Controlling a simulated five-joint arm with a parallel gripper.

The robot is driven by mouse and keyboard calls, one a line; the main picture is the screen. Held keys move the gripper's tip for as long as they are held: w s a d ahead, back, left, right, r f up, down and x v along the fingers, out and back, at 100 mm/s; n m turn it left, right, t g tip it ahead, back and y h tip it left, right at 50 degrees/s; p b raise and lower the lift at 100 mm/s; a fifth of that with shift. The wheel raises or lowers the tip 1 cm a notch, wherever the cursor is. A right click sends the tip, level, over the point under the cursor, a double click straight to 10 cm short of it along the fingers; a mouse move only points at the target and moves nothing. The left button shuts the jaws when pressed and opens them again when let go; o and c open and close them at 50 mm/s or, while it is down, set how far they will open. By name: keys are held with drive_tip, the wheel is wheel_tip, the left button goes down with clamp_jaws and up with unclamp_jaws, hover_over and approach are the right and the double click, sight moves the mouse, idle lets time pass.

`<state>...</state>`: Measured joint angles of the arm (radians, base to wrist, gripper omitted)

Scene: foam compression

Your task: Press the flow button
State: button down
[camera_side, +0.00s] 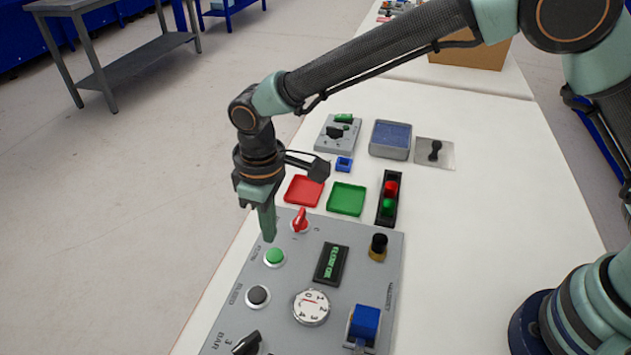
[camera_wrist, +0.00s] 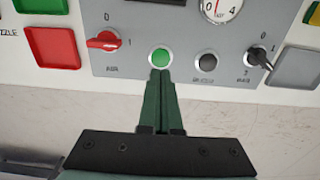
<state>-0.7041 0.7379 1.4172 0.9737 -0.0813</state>
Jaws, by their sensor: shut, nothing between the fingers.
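A round green button (camera_side: 275,257) with a pale ring sits on the grey control panel (camera_side: 370,275). It also shows in the wrist view (camera_wrist: 160,57). A round black button (camera_side: 258,296) sits beside it; it also shows in the wrist view (camera_wrist: 207,61). The small labels by both buttons are too blurred to read surely. My gripper (camera_side: 269,239) is shut and empty, pointing down. Its fingertips (camera_wrist: 160,72) overlap the lower edge of the green button in the wrist view. In the side view they appear just above and beside it; I cannot tell whether they touch.
The panel also bears a red rotary switch (camera_side: 300,222), a green-lit display (camera_side: 331,263), a white dial (camera_side: 311,307), a black knob (camera_side: 246,344) and a blue block (camera_side: 364,322). Red (camera_side: 304,190) and green (camera_side: 346,199) trays lie behind it.

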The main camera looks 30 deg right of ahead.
sight(273, 254)
wheel_tip(273, 254, up, 8)
drive_tip(key=shift+r, duration=0.15)
idle(0.4)
